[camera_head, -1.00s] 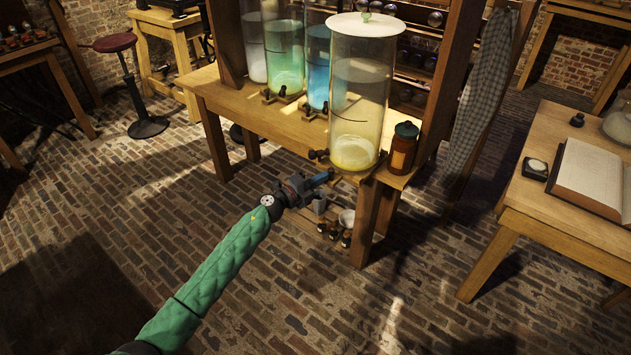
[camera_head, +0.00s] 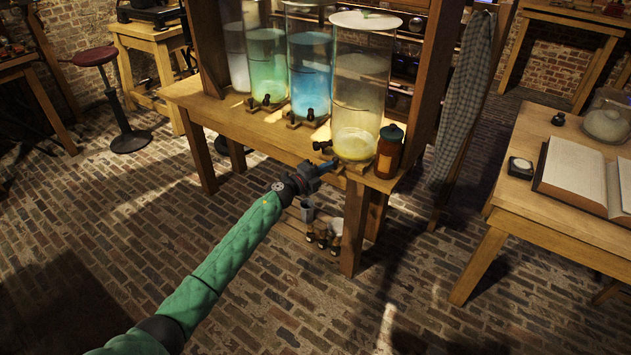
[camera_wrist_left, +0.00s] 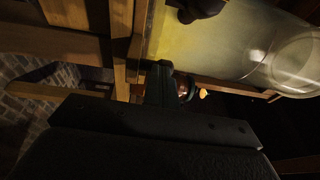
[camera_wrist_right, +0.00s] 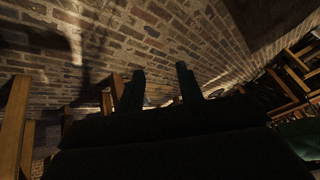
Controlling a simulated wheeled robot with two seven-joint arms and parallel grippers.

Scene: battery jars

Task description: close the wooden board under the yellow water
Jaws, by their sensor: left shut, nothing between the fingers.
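The tall glass jar with yellow water (camera_head: 355,145) stands at the right end of the wooden table, with a dark tap (camera_head: 322,146) low on its left. A small wooden board (camera_head: 350,168) shows at the table's front edge under this jar; how far it sticks out is hard to tell. My left gripper (camera_head: 325,166) is shut and empty, just below the tap and close to the board. In the left wrist view its fingers (camera_wrist_left: 158,82) are together beside the jar's yellow bottom (camera_wrist_left: 190,45). My right gripper (camera_wrist_right: 161,88) shows only in its wrist view, fingers apart and empty above brick floor.
Blue (camera_head: 310,85) and green (camera_head: 268,75) jars stand left of the yellow one, a brown bottle (camera_head: 389,152) to its right. A small bucket (camera_head: 307,211) and bottles sit on the shelf below. A side table (camera_head: 500,215) with an open book (camera_head: 578,175) is at right.

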